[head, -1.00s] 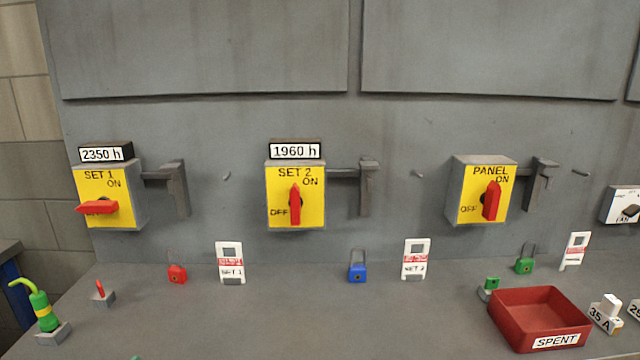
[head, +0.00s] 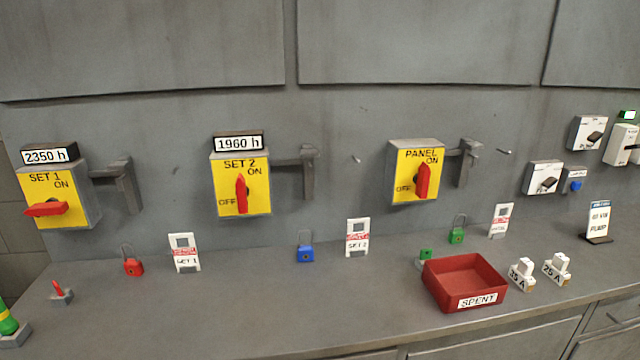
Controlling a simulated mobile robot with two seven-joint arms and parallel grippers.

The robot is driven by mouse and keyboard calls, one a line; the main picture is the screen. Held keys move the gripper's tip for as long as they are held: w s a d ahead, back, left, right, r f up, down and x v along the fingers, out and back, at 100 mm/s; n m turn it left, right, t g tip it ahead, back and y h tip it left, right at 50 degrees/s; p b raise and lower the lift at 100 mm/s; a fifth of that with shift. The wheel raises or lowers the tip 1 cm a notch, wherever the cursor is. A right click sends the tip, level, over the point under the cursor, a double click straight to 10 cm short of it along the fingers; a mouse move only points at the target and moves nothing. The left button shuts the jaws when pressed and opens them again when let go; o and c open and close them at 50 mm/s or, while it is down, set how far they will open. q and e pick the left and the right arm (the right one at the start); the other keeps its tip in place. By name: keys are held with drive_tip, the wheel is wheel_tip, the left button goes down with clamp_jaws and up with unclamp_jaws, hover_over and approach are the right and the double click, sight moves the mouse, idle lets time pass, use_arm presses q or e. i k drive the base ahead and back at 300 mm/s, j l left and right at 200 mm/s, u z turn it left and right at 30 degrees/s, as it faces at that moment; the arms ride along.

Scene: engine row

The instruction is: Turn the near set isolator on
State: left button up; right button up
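Three yellow isolator boxes with red handles are on the grey wall. The SET 1 isolator (head: 60,194) is at the left under a 2350 h plate (head: 50,155); its red handle (head: 46,209) lies level, pointing left and covering the OFF mark. The SET 2 isolator (head: 241,182) is in the middle under a 1960 h plate (head: 238,143); its handle (head: 242,194) stands upright. The PANEL isolator (head: 414,172) is at the right; its handle (head: 423,181) is near upright, toward ON. Neither of my grippers is in view.
On the bench are a red padlock (head: 133,266), a blue padlock (head: 305,252), a green padlock (head: 456,235), SET 1 tag (head: 185,253), SET 2 tag (head: 357,237) and a red SPENT tray (head: 465,282). Fuses (head: 521,275) stand beside the tray. The bench front is mostly clear.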

sight(53, 206)
drive_tip(key=u, duration=1.55)
drive_tip(key=i+j+u, duration=0.15)
drive_tip(key=j, duration=0.2)
